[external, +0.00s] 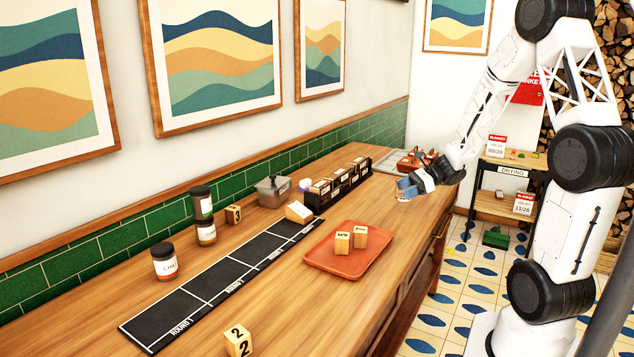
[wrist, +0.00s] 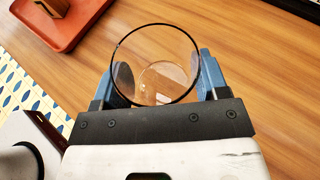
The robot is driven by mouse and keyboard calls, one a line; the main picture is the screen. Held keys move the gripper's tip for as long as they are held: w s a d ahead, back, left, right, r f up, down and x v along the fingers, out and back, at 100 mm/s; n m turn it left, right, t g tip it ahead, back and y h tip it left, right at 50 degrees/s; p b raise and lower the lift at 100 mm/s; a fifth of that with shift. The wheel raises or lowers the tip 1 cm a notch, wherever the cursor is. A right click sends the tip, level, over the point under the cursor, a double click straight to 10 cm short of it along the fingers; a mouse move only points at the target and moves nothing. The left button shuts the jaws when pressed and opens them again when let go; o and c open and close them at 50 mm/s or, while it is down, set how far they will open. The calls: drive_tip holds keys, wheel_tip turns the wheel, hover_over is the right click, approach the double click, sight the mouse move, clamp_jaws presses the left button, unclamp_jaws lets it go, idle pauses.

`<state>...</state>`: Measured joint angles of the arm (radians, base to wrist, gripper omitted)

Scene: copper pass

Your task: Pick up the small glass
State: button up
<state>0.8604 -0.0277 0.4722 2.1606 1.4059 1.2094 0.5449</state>
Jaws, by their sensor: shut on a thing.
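The small glass (wrist: 158,82) is a clear, round tumbler with a dark-looking rim, seen from above in the wrist view. My gripper (wrist: 160,85) is shut on it, with a blue finger on each side. In the external view my gripper (external: 405,187) is over the far right part of the wooden counter, and the glass (external: 403,197) shows faintly at the fingers. I cannot tell whether the glass touches the counter.
An orange tray (external: 340,270) with two numbered wooden blocks lies nearer on the counter (external: 290,310). A black mat (external: 215,290), jars (external: 164,262) and a black rack (external: 340,183) stand along the wall side.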

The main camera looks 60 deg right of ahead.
drive_tip(key=shift+s+a+r, duration=0.1)
drive_tip(key=shift+s+a, duration=0.4)
drive_tip(key=shift+s, duration=0.35)
drive_tip(key=shift+s+a+r, duration=0.1)
drive_tip(key=shift+s+a, duration=0.4)
drive_tip(key=shift+s, duration=0.3)
